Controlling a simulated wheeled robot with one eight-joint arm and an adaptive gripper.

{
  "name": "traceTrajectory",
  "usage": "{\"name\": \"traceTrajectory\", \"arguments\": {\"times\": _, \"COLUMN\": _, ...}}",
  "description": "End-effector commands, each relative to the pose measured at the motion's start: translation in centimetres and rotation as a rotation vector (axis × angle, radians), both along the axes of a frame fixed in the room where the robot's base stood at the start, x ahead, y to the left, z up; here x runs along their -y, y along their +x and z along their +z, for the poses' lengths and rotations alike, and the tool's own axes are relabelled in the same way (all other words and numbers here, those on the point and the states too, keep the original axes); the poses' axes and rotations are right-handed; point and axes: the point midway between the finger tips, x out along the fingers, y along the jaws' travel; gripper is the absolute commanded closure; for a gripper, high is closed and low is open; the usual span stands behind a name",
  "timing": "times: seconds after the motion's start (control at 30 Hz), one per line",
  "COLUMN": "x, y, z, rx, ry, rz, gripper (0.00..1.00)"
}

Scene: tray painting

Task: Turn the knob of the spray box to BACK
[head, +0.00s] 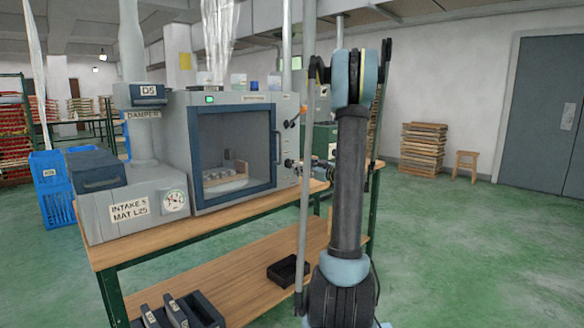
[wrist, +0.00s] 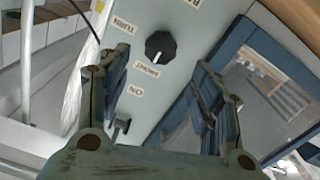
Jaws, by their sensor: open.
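The grey spray box (head: 180,150) stands on the bench, with a blue-framed window facing front. In the wrist view its side panel is seen upside down. A black faceted knob (wrist: 160,46) sits there, its white mark pointing down in the picture toward a small label (wrist: 147,69), probably FRONT. A TURN label (wrist: 123,27) is left of the knob; a label at the top edge, starting BA (wrist: 195,3), is cut off. My gripper (wrist: 160,85) is open and empty, its fingers apart, with the knob beyond the gap. In the head view my gripper (head: 297,163) is beside the box's right side.
An ON label (wrist: 135,91) and a small switch (wrist: 121,125) are near the left finger. The blue window frame (wrist: 190,100) is close to the right finger. The wooden bench (head: 245,205) carries the box and the intake unit (head: 125,200). Green floor is free at right.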

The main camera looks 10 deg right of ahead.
Motion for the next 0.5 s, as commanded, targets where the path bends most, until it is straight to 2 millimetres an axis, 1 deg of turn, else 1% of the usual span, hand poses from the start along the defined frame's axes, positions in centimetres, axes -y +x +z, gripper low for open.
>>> {"name": "traceTrajectory", "arguments": {"times": 0.03, "x": -0.7, "y": 0.8, "z": 0.0, "rx": 0.000, "ry": 0.000, "rz": 0.004, "gripper": 0.41}}
{"name": "traceTrajectory", "arguments": {"times": 0.1, "x": -1.4, "y": 1.8, "z": 0.0, "rx": 0.000, "ry": 0.000, "rz": 0.003, "gripper": 0.41}}
{"name": "traceTrajectory", "arguments": {"times": 0.3, "x": -3.2, "y": 4.3, "z": 0.0, "rx": 0.000, "ry": 0.000, "rz": 0.003, "gripper": 0.41}}
{"name": "traceTrajectory", "arguments": {"times": 0.5, "x": -4.2, "y": 5.7, "z": 0.0, "rx": 0.000, "ry": 0.000, "rz": 0.002, "gripper": 0.41}}
